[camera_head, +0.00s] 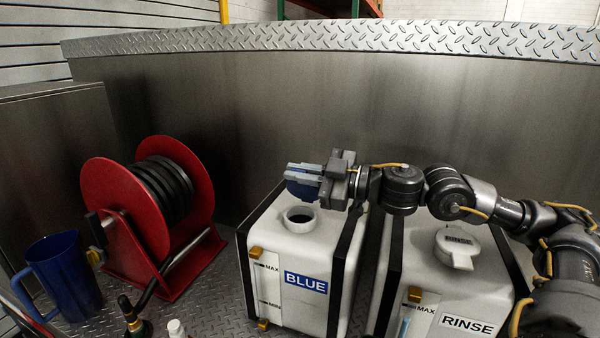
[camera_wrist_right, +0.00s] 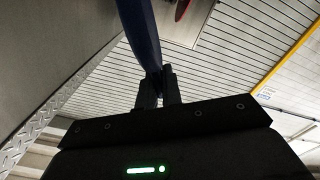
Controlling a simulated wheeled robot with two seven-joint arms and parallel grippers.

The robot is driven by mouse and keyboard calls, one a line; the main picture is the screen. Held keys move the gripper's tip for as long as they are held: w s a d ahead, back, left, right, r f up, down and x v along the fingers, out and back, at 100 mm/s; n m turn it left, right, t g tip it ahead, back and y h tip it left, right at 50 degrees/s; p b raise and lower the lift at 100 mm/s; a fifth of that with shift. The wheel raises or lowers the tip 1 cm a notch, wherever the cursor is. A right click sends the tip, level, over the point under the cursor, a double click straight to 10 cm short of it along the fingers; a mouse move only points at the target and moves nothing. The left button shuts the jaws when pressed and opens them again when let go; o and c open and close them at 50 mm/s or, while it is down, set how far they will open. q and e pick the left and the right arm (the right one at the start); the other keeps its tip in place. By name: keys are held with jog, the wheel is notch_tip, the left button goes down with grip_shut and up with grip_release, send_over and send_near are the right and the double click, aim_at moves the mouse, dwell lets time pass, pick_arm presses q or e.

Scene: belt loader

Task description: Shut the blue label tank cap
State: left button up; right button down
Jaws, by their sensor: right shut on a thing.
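The BLUE tank (camera_head: 270,266) is white with a blue label and black straps, and stands left of the RINSE tank. Its round filler opening (camera_head: 299,219) is uncovered on top. The blue cap (camera_head: 302,188) is raised above and behind the opening. My right gripper (camera_head: 318,178) is shut on the blue cap, coming in from the right. In the right wrist view the two fingers (camera_wrist_right: 158,90) close on the cap's dark blue edge (camera_wrist_right: 140,32). The cap's hinge is hidden. My left gripper is not in view.
The RINSE tank (camera_head: 430,285) stands close on the right, its white cap (camera_head: 457,247) down. A red hose reel (camera_head: 115,206) and a blue jug (camera_head: 68,278) stand left. Small bottles (camera_head: 134,318) are at the front. A metal wall (camera_head: 300,110) rises behind.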

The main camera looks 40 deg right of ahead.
jog(key=shift+s+a, duration=0.1)
dwell(0.3)
jog(key=c, duration=1.6)
grip_release()
jog(key=shift+o, duration=0.2)
jog(key=shift+s+d+f+b, duration=0.3)
jog(key=shift+d+b, duration=0.15)
jog(key=shift+b, duration=0.25)
jog(key=b+v, duration=0.8)
jog(key=v, duration=0.1)
jog(key=shift+s+r, duration=0.35)
jog(key=shift+s, duration=0.1)
